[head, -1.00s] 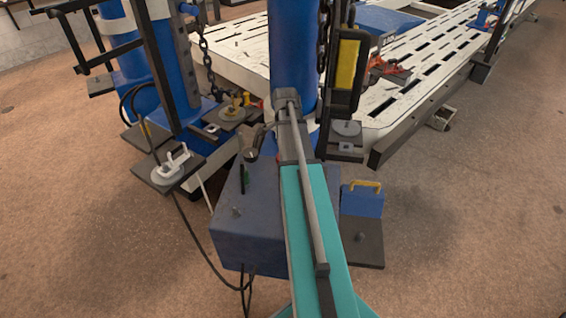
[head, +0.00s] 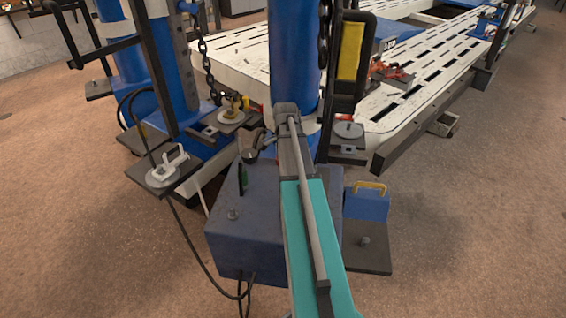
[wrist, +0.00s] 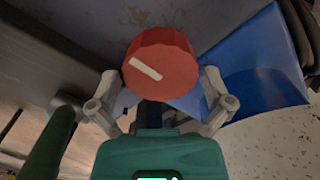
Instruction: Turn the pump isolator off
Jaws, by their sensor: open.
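A red round knob (wrist: 160,63) with a white pointer bar fills the upper middle of the wrist view. I take it to be the pump isolator. Its bar slants from upper left to lower right. My gripper (wrist: 160,76) is open, with one grey finger on each side of the knob. Whether the fingertips touch it I cannot tell. In the head view my own arm covers the middle, and I cannot make out the red knob or the gripper's fingers there.
A dark blue-grey box (head: 230,235) with cables stands by my arm. A small blue case (head: 367,205) is right of it. A blue post (head: 293,60), a hanging chain (head: 203,60) and a white slotted frame (head: 430,55) stand beyond. Floor (head: 480,230) at right is clear.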

